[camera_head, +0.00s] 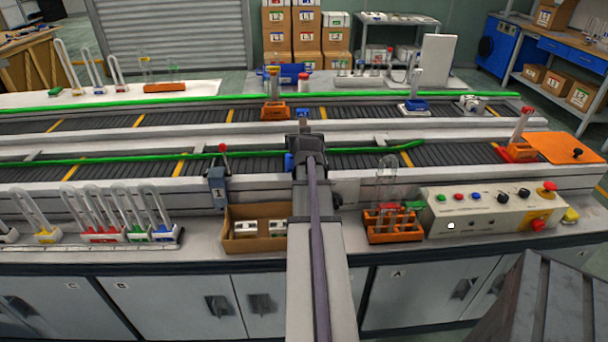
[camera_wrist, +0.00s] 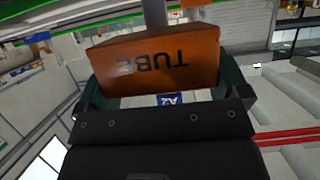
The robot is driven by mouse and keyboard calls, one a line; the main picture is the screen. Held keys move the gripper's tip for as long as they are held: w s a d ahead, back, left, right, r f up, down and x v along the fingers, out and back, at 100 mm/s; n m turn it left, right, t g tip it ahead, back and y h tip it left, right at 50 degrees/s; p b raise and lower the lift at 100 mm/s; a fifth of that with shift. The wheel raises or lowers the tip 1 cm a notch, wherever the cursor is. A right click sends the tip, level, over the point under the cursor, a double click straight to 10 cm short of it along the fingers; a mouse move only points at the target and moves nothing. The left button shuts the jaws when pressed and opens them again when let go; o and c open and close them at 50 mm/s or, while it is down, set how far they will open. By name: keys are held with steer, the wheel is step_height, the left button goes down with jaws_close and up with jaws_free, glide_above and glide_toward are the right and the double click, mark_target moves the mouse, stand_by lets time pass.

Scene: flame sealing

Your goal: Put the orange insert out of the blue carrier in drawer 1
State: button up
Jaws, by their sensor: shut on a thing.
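My gripper (camera_wrist: 165,85) is shut on an orange block marked TUBE (camera_wrist: 155,62), held between its dark green fingers in the wrist view. A grey post rises from the block's top. In the head view my gripper (camera_head: 306,150) is over the near conveyor, and my arm hides the block. A small blue part (camera_head: 289,161) shows at its left side. A blue carrier (camera_head: 414,105) with an upright piece stands on the far conveyor at right. A grey post marked 1 (camera_head: 217,188) with a red-tipped lever stands left of my arm. I cannot tell which part is drawer 1.
An open cardboard box (camera_head: 240,243) with white pieces lies on the bench left of my arm. An orange rack (camera_head: 394,237) with tubes and a control box (camera_head: 490,213) stand at right. Several tube stands (camera_head: 104,237) line the left. Orange stands occupy the belts.

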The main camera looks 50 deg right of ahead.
steer(key=shift+f+b, duration=2.2)
steer(key=shift+f, duration=0.85)
steer(key=o, duration=0.7)
steer(key=shift+r, duration=0.1)
steer(key=shift+c, duration=0.2)
